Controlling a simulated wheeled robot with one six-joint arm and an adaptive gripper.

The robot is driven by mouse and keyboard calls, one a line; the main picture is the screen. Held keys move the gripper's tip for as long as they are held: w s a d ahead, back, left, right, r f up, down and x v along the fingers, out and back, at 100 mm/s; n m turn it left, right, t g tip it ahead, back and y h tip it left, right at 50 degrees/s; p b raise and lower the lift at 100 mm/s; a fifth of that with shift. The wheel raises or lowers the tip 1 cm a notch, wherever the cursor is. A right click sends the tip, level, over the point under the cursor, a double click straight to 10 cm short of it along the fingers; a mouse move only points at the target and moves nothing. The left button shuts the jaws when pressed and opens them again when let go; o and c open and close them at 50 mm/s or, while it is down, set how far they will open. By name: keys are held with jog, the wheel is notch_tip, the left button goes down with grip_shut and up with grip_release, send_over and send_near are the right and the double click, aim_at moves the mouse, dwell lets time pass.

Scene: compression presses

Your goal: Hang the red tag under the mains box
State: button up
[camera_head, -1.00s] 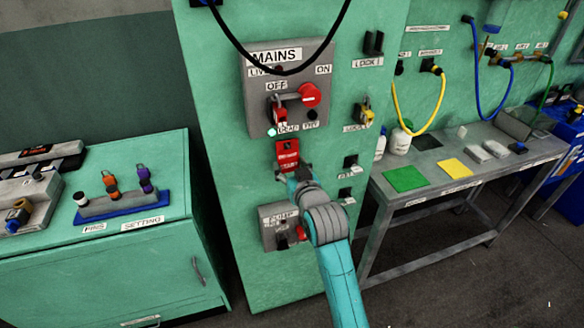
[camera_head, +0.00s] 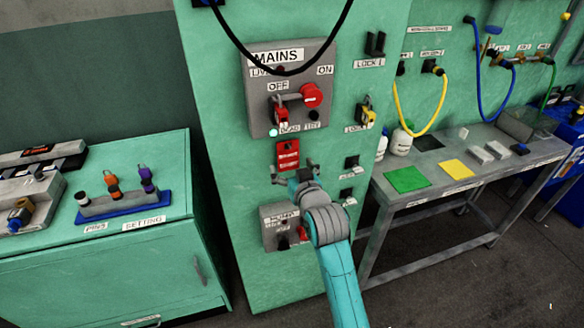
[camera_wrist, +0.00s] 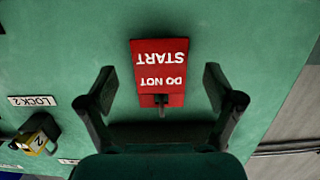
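The red tag (camera_head: 288,155) is flat against the green panel, just below the grey mains box (camera_head: 263,105). In the wrist view the tag (camera_wrist: 160,72) appears upside down, reading "DO NOT START". A small dark peg (camera_wrist: 161,104) shows at the tag's "DO NOT" end; the tag seems to hang on it. My gripper (camera_head: 295,176) is just in front of and below the tag in the head view. In the wrist view its two fingers (camera_wrist: 158,92) are spread wide with a clear gap to either side of the tag, and nothing is between them.
A smaller grey box (camera_head: 272,236) is on the panel below my gripper. A yellow padlock (camera_head: 366,112) hangs to the right of the mains box. A black cable (camera_head: 226,38) loops across the box's top. A bench (camera_head: 430,190) stands right, a cabinet (camera_head: 90,265) left.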

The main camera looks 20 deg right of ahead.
jog(key=s+r, duration=0.1)
jog(key=s, duration=1.1)
jog(key=shift+r, duration=0.4)
jog(key=s+f, duration=1.4)
jog(key=s, duration=0.4)
jog(key=s+g, duration=0.1)
jog(key=s, duration=2.3)
jog(key=shift+s+f, duration=0.2)
jog(key=shift+s, duration=0.15)
dwell(1.8)
